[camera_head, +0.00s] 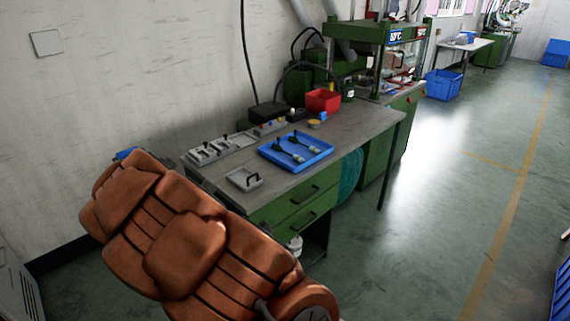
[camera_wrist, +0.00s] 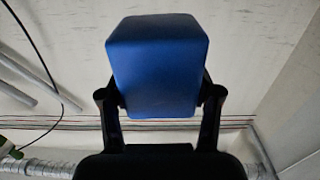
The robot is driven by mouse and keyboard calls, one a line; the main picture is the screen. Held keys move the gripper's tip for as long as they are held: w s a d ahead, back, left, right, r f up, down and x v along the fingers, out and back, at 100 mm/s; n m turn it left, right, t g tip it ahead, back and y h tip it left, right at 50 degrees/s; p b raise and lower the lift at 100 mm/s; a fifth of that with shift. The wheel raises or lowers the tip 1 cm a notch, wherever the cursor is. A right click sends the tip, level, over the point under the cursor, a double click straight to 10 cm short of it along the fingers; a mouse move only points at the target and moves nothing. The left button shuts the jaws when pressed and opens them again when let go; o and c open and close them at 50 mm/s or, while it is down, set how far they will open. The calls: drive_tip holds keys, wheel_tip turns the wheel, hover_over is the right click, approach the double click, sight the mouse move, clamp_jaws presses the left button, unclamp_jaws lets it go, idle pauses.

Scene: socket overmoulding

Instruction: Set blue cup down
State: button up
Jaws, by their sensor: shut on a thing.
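The blue cup (camera_wrist: 157,65) fills the middle of the wrist view, a smooth box-like shape with rounded edges. My gripper (camera_wrist: 160,94) is shut on it, with one dark finger on each side. The cup's opening is not visible, so I cannot tell whether it is upright. Behind it are a pale wall and pipes, and no surface shows touching it. In the head view my gripper is hidden behind my orange-brown arm. A small patch of blue shows just past the arm, but I cannot tell whether it is the cup.
The grey-topped workbench (camera_head: 353,143) holds a blue tray (camera_head: 268,153) with dark-handled parts, a red bin (camera_head: 323,101), a small grey tray (camera_head: 244,179) and grey fixtures at the back. A green press (camera_head: 383,58) stands beyond. Bare benchtop shows at the right; open floor lies right.

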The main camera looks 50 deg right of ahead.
drive_tip(key=s+d+f+m+g+h+b, duration=0.15)
drive_tip(key=s+d+f+b, duration=0.4)
drive_tip(key=d, duration=0.65)
drive_tip(key=s+d+f+m+h+b, duration=0.1)
drive_tip(key=s+d+f+h+b, duration=0.35)
drive_tip(key=d, duration=0.75)
drive_tip(key=s+d+f+m+h+b, duration=0.15)
drive_tip(key=s+d+f+b, duration=0.4)
drive_tip(key=d, duration=0.75)
drive_tip(key=p, duration=0.2)
hover_over(277, 177)
drive_tip(key=f, duration=0.2)
drive_tip(key=shift+a+f+y, duration=0.2)
drive_tip(key=shift+f+y, duration=0.1)
drive_tip(key=shift+y, duration=0.05)
drive_tip(key=shift+d+f, duration=0.1)
drive_tip(key=shift+f, duration=1.7)
drive_tip(key=shift+f, duration=0.1)
drive_tip(key=o, duration=1.1)
